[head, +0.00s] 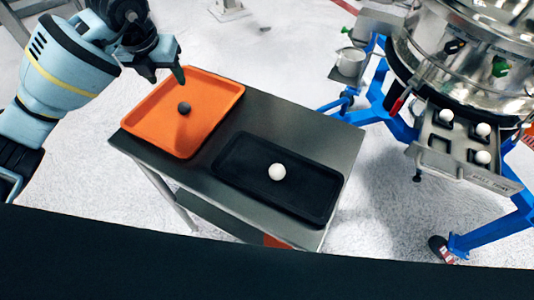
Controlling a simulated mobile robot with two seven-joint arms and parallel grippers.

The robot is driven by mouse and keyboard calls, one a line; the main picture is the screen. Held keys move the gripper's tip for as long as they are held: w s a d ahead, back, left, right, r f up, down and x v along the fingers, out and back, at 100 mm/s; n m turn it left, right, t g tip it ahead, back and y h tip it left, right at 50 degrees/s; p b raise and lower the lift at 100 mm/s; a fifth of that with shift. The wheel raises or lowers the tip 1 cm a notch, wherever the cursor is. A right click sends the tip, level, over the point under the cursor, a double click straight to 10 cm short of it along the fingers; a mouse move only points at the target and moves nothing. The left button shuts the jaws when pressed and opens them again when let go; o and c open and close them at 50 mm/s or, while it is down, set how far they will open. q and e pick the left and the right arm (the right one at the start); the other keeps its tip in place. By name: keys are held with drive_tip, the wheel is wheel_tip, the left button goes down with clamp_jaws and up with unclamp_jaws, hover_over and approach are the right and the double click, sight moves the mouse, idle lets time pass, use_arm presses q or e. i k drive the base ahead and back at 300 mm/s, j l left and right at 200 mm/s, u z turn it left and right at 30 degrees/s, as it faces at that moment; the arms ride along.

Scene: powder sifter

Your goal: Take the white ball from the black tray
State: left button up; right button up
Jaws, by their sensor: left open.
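The black tray rests on the right part of a grey metal table. My left gripper (166,78) is open and empty. Its fingers are above the far left edge of the orange tray, apart from the white ball. My right gripper is not in view.
An orange tray (211,91) with a dark ball (184,108) sits on the table's (288,122) left part. Right stands a steel sifter (420,60) on blue legs, with a compartment tray (462,168) holding several white balls.

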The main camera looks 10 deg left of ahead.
sight(277, 171)
drive_tip(key=l+u, duration=0.1)
drive_tip(key=l, duration=0.7)
drive_tip(key=k+l+u, duration=0.1)
drive_tip(key=l, duration=0.7)
drive_tip(key=k, duration=0.05)
